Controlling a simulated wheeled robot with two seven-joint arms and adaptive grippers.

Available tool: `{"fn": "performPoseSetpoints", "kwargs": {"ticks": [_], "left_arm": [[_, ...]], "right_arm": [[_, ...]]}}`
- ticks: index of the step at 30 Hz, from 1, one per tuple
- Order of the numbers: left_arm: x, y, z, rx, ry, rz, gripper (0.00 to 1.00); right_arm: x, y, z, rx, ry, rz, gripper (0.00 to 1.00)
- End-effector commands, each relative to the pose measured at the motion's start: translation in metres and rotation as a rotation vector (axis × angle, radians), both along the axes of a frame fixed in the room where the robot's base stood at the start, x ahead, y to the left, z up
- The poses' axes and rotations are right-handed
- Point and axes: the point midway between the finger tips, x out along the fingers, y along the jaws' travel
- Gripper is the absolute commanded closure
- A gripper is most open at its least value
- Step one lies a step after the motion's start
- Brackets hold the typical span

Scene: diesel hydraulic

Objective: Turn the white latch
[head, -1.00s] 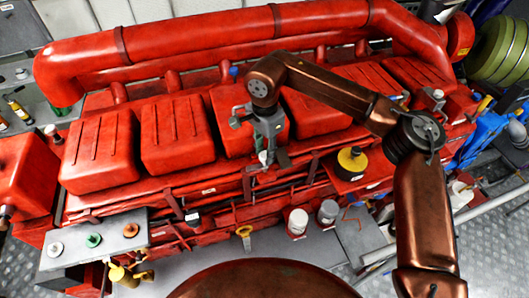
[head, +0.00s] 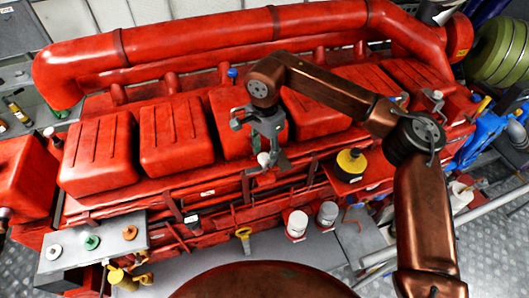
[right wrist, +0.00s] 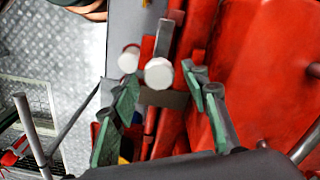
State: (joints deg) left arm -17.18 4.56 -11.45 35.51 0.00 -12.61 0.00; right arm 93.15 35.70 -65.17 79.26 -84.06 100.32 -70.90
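The white latch (head: 263,159) shows as a small white knob at the front edge of the red engine, under my right gripper (head: 272,160) in the head view. In the right wrist view, a white faceted knob (right wrist: 158,73) with a grey bar above it lies between and just beyond the fingertips; I take it to be the latch. My right gripper (right wrist: 165,88) is open there, its green-padded fingers apart on either side. I cannot tell whether either finger touches the knob. My left gripper is not in view.
The red engine (head: 175,135) with its box covers fills the middle. Two pale caps (head: 298,222) (head: 328,212) and a yellow-and-black cap (head: 351,162) stand nearby. A yellow handle (head: 243,234) is below. A grey panel (head: 125,236) with round knobs is at lower left.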

Motion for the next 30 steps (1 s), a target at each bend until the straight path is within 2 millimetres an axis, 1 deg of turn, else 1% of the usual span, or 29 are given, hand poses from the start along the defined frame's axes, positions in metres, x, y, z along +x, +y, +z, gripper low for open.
{"fn": "performPoseSetpoints", "kwargs": {"ticks": [7, 11, 14, 24, 27, 30], "left_arm": [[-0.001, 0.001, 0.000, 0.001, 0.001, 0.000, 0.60], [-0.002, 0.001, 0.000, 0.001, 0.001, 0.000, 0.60], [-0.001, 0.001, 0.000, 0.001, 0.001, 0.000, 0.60], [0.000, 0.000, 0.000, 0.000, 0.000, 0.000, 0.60], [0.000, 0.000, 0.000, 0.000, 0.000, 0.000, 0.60], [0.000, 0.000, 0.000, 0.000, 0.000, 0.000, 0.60]], "right_arm": [[-0.001, 0.001, -0.001, -0.001, 0.004, 0.002, 0.56], [-0.001, 0.001, 0.005, -0.001, 0.002, 0.002, 0.56], [-0.001, 0.001, 0.019, -0.001, 0.001, 0.001, 0.56], [-0.001, 0.001, 0.088, -0.001, 0.001, 0.000, 0.56], [0.000, 0.001, 0.103, -0.001, 0.001, 0.000, 0.56], [-0.001, 0.001, 0.113, -0.001, 0.001, 0.001, 0.56]]}}
